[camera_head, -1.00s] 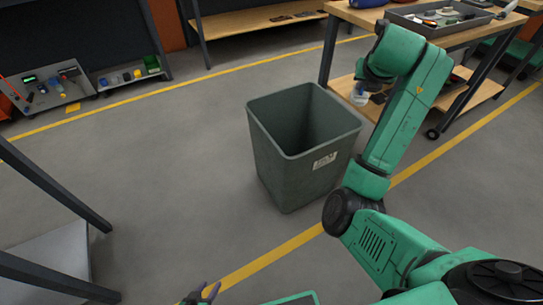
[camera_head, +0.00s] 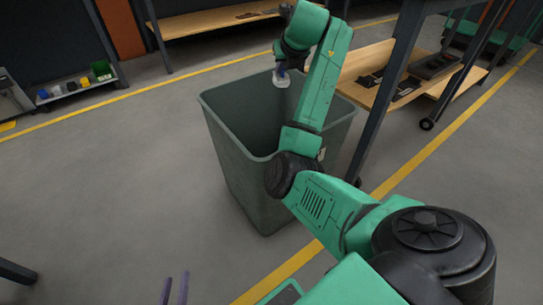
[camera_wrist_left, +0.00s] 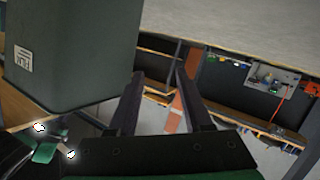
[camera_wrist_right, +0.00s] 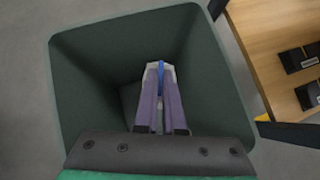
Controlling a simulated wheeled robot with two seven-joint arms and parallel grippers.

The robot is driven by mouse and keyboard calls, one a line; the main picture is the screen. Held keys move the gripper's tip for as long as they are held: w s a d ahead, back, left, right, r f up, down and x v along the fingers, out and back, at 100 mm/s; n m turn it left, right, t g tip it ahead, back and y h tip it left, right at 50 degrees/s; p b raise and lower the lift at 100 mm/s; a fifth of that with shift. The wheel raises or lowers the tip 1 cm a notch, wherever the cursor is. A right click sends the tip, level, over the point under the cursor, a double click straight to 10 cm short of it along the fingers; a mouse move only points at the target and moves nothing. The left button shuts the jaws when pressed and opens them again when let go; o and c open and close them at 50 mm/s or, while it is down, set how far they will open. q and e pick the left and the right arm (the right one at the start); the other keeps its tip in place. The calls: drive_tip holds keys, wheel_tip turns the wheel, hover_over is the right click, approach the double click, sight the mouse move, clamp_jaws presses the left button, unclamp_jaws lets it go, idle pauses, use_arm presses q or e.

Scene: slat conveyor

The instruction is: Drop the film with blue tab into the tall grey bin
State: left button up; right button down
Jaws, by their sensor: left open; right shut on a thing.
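The tall grey bin (camera_head: 236,165) stands open on the floor. Its label shows in the left wrist view, where the bin (camera_wrist_left: 85,60) fills the upper left. The film with blue tab (camera_wrist_right: 161,78) shows in the right wrist view as a thin blue strip between my fingers; most of it is hidden. My right gripper (camera_wrist_right: 160,68) is shut on it, above the bin's opening. In the head view a small pale piece (camera_head: 281,78) hangs at the right gripper, over the bin's far part. My left gripper (camera_head: 174,287) is open and empty, low at the bottom edge.
A wooden workbench shelf (camera_head: 375,70) with dark flat items stands right behind the bin, its dark leg close to the bin's right side. A low rack (camera_head: 85,88) with small bins stands far left. Floor left of the bin is clear.

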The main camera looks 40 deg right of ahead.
sight(283, 75)
wheel_tip(283, 75, down, 2)
drive_tip(key=shift+b, duration=0.65)
drive_tip(key=shift+f+b, duration=0.45)
drive_tip(key=shift+f, duration=0.15)
drive_tip(key=c, duration=0.9)
unclamp_jaws()
drive_tip(key=shift+c, duration=0.2)
use_arm(q)
drive_tip(key=w+r+t, duration=0.3)
drive_tip(key=w+r, duration=0.2)
drive_tip(key=r, duration=0.4)
drive_tip(key=w+a+r+t+h, duration=0.1)
drive_tip(key=w+r+t, duration=0.2)
drive_tip(key=r, duration=0.6)
drive_tip(key=shift+w+a+r+m+t, duration=0.2)
drive_tip(key=shift+w+r+m+t, duration=0.15)
drive_tip(key=shift+w, duration=0.65)
drive_tip(key=shift+f, duration=0.1)
